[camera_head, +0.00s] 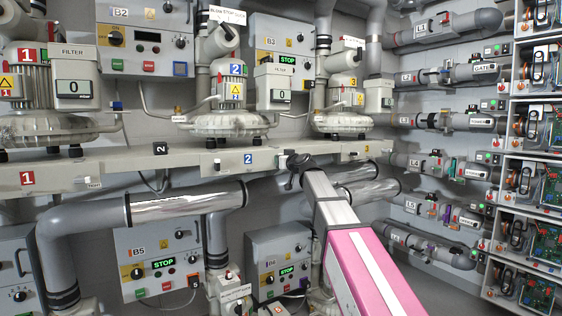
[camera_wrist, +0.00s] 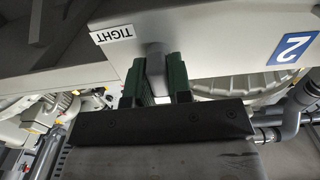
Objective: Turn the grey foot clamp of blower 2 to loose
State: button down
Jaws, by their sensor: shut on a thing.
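Blower 2 (camera_head: 228,124) stands on the beige shelf rail, with a blue 2 plate (camera_head: 247,158) on the rail's front face. The plate also shows in the wrist view (camera_wrist: 290,48), upside down. My gripper (camera_head: 296,163) is at the rail front, right of that plate. In the wrist view its green fingers (camera_wrist: 156,80) sit on both sides of the grey foot clamp (camera_wrist: 155,52) and are shut on it. A white TIGHT label (camera_wrist: 111,34) is beside the clamp. The head view does not show the clamp clearly behind my gripper.
Silver-wrapped pipes (camera_head: 185,204) run below the rail, close under my arm. Blower 1 (camera_head: 50,125) and blower 3 (camera_head: 342,118) flank blower 2. Control box B4 (camera_head: 280,262) is below. Electronics racks (camera_head: 530,180) stand at the right.

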jog(key=c, duration=1.1)
grip_release()
jog(key=v, duration=1)
jog(key=shift+s+d, duration=0.25)
jog(key=shift+s, duration=0.1)
